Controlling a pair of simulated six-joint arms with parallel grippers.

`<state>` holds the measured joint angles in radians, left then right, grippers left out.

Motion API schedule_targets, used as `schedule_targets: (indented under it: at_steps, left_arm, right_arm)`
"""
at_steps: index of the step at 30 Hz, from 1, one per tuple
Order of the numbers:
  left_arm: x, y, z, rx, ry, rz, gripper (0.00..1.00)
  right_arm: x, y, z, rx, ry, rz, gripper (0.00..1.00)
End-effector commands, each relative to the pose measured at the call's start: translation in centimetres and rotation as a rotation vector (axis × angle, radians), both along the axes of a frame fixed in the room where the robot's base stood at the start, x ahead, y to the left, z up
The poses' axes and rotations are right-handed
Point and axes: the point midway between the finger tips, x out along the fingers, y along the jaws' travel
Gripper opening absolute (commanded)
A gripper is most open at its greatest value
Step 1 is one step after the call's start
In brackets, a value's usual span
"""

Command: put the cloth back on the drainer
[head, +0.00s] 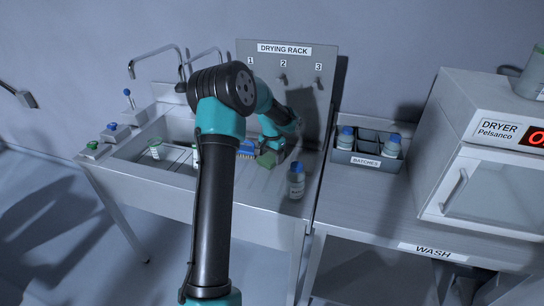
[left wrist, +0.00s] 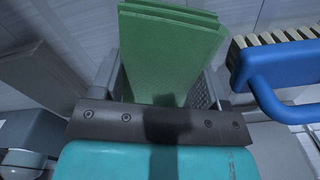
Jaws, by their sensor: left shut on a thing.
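My left gripper (head: 272,150) is low over the metal sink unit, in front of the drying rack board. In the left wrist view the gripper (left wrist: 165,95) is shut on a folded green cloth (left wrist: 170,50), which stands up between the fingers. The cloth shows as a small green patch in the head view (head: 266,160). The ribbed drainer (head: 177,157) is on the sink unit, partly hidden by my arm. I cannot tell whether the cloth touches the surface. My right gripper is not in view.
A blue brush (left wrist: 285,75) is close beside the cloth, on its right in the left wrist view. A blue-capped bottle (head: 296,181) stands near the unit's right edge. The batches crate (head: 366,160) and dryer (head: 480,170) are further right.

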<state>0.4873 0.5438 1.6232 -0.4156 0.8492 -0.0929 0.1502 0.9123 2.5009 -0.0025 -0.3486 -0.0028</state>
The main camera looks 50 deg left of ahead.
Motion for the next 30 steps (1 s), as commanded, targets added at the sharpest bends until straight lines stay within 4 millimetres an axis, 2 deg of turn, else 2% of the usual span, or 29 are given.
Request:
schedule_targets:
  at_steps: [7,8,15,25,30]
  left_arm:
    - [0.0,0.0,-0.3,0.0,0.0,0.0,0.42]
    - [0.0,0.0,-0.3,0.0,0.0,0.0,0.7]
    - [0.0,0.0,-0.2,0.0,0.0,0.0,0.93]
    - [0.0,0.0,0.0,0.0,-0.001,0.0,0.94]
    - [0.1,0.1,1.4,0.002,-0.002,0.0,0.94]
  right_arm:
    - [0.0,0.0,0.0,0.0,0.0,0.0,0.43]
    - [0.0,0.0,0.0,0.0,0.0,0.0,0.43]
    - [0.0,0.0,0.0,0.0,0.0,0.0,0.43]
    - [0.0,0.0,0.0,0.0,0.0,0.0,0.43]
    - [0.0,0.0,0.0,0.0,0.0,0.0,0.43]
